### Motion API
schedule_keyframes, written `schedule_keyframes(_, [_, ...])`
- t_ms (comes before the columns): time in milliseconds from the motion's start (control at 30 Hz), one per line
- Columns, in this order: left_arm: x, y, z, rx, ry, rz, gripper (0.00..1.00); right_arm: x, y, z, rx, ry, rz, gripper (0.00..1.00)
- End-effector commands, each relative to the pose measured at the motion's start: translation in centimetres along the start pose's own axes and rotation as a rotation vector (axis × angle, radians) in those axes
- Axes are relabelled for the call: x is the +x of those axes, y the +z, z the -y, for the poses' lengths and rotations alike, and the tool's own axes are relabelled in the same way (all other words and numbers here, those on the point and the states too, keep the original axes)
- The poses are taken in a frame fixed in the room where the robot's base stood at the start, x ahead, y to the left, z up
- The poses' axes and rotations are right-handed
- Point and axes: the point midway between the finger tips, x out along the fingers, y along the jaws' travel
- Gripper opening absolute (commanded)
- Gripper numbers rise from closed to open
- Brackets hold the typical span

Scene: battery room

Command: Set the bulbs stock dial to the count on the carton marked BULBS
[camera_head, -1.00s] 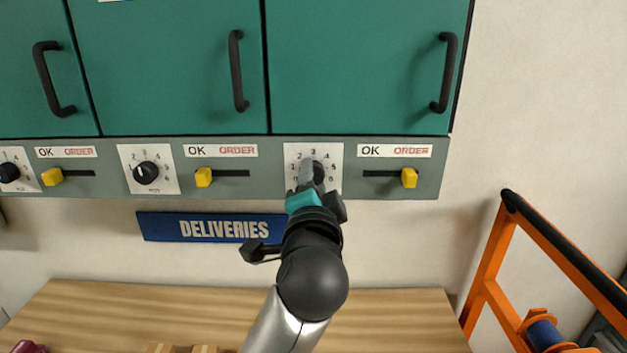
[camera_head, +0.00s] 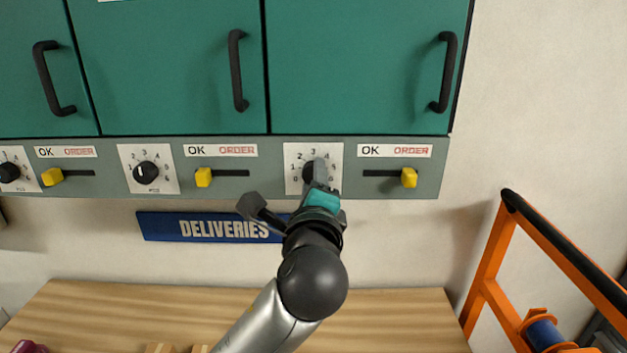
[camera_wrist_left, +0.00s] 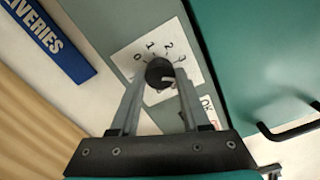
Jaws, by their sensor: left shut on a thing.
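My left gripper (camera_head: 317,172) is at the rightmost dial on the grey strip. Its fingers are shut on this dial's black knob (camera_wrist_left: 158,72), one finger on each side in the left wrist view. The white dial plate (camera_head: 293,160) shows numbers around the knob, with 0 to 3 readable in the wrist view. A pale mark shows on the knob's right side there; I cannot tell its exact setting. The plate's lower label is hidden by my gripper, so its name cannot be read. No carton marked BULBS is readable. My right gripper is out of view.
Another dial (camera_head: 146,172) and yellow OK/ORDER sliders (camera_head: 204,177) (camera_head: 409,177) sit along the strip, below green cabinets (camera_head: 365,60). A DELIVERIES sign (camera_head: 210,228) hangs below. The wooden table (camera_head: 400,315) has cardboard tops at its near edge. An orange frame (camera_head: 490,270) stands right.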

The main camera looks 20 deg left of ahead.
Motion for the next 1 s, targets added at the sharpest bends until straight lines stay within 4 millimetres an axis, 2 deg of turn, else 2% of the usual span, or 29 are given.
schedule_keyframes(333, [0.0, 0.01, 0.02, 0.122, -0.001, 0.0, 0.0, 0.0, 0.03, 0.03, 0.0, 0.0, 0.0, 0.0])
schedule_keyframes(833, [0.0, 0.0, 0.03, 0.136, -0.001, 0.0, 0.0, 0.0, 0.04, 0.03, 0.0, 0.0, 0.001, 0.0])
schedule_keyframes(867, [0.0, 0.0, 0.03, 0.136, -0.001, 0.0, 0.48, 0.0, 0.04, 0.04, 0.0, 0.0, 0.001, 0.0])
schedule_keyframes(1000, [0.0, 0.0, 0.02, 0.135, -0.001, 0.0, 0.64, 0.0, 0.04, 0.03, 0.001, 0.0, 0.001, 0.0])
